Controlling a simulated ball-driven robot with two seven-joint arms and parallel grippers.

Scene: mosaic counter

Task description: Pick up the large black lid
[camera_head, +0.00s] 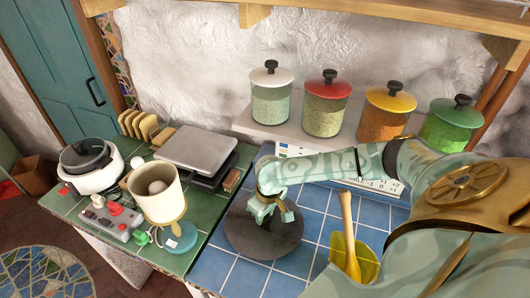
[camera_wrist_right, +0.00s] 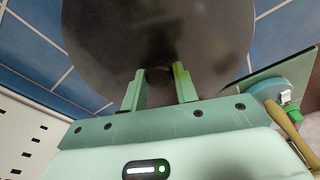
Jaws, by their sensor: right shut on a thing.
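The large black lid (camera_head: 243,237) is a round dark disc over the blue tiles of the counter. It also fills the upper middle of the right wrist view (camera_wrist_right: 200,38). My right gripper (camera_head: 268,212) is over the lid's middle, pointing down. In the right wrist view its two green fingers (camera_wrist_right: 160,84) are closed around the small knob at the lid's centre, which they mostly hide. I cannot tell whether the lid rests on the tiles or is slightly raised. My left gripper is not in view.
Lidded jars (camera_head: 327,106) line the back shelf. Blue tiles in front are free.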

